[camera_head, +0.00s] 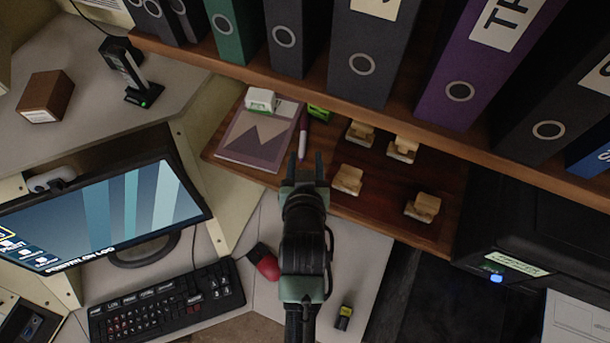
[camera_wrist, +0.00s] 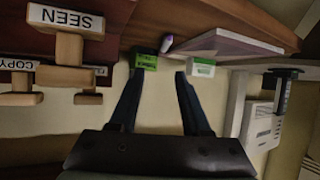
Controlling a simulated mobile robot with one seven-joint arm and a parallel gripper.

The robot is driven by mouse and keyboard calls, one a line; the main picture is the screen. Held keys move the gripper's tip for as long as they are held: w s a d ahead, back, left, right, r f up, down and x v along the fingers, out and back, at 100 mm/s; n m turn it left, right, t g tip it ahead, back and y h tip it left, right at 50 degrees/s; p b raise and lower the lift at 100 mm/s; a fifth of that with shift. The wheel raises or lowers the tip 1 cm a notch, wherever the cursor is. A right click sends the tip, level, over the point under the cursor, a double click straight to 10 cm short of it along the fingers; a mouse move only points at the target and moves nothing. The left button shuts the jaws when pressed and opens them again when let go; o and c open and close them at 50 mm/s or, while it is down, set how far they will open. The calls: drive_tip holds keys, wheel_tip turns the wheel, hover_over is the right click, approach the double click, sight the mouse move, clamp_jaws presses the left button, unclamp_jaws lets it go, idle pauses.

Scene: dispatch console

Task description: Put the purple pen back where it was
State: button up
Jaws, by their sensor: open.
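The purple pen (camera_head: 303,137) lies on the wooden shelf along the right side of a purple-and-grey notebook (camera_head: 259,140). It shows pale purple with a light band. In the wrist view only one end of the pen (camera_wrist: 166,43) shows, beside the edge of the notebook (camera_wrist: 226,43). My gripper (camera_head: 306,160) is open at the front edge of that shelf, just below the pen in the head view. In the wrist view my gripper (camera_wrist: 156,73) has both fingers apart with nothing between them, and the pen end is beyond the fingertips.
A green box (camera_head: 318,113) sits right of the pen, and a white-and-green box (camera_head: 261,100) is on the notebook. Several wooden stamps, including the "SEEN" stamp (camera_wrist: 67,48), stand on the shelf to the right. Binders (camera_head: 371,50) line the shelf above. A monitor (camera_head: 106,216) is left.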

drive_tip(key=v, duration=0.6)
drive_tip(key=shift+b, duration=0.4)
drive_tip(key=shift+s, duration=0.15)
